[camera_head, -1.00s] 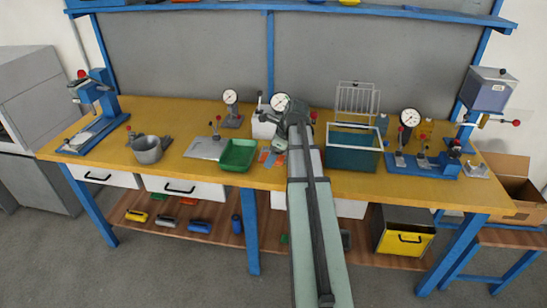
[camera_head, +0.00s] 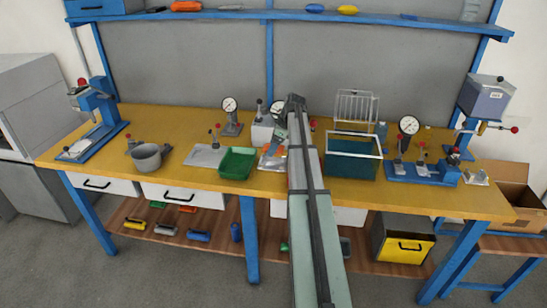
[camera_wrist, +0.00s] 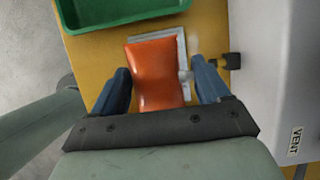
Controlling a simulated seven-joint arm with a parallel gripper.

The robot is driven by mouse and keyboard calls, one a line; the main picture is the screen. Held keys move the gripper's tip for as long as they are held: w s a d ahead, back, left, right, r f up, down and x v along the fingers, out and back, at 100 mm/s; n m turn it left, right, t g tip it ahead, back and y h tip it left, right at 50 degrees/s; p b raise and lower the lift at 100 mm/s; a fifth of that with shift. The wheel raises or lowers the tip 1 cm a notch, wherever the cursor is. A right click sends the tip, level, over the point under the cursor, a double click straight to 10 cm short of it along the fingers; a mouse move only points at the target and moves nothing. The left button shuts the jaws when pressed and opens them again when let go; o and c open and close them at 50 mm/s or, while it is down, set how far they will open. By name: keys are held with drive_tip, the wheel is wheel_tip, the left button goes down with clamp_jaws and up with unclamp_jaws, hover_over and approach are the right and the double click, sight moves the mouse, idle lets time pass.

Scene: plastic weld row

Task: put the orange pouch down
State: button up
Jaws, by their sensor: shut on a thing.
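The orange pouch (camera_wrist: 157,72) is between the two blue fingers of my gripper (camera_wrist: 162,80) in the wrist view. My gripper is shut on it. The pouch is above a pale square plate or frame (camera_wrist: 181,45) on the yellow bench top; I cannot tell whether it touches. In the head view my arm hides most of the gripper, and small orange and pale patches (camera_head: 268,151) show beside it, too small to tell apart.
A green tray (camera_head: 237,163) lies left of the gripper; its edge also shows in the wrist view (camera_wrist: 120,12). A white box marked VENT (camera_wrist: 270,80) stands close on the right there. A teal tank (camera_head: 352,160) is right of my arm.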

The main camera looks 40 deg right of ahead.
sight(274, 162)
drive_tip(key=shift+f, duration=2.6)
drive_tip(key=shift+f, duration=0.15)
drive_tip(key=o, duration=1)
drive_tip(key=v, duration=1.2)
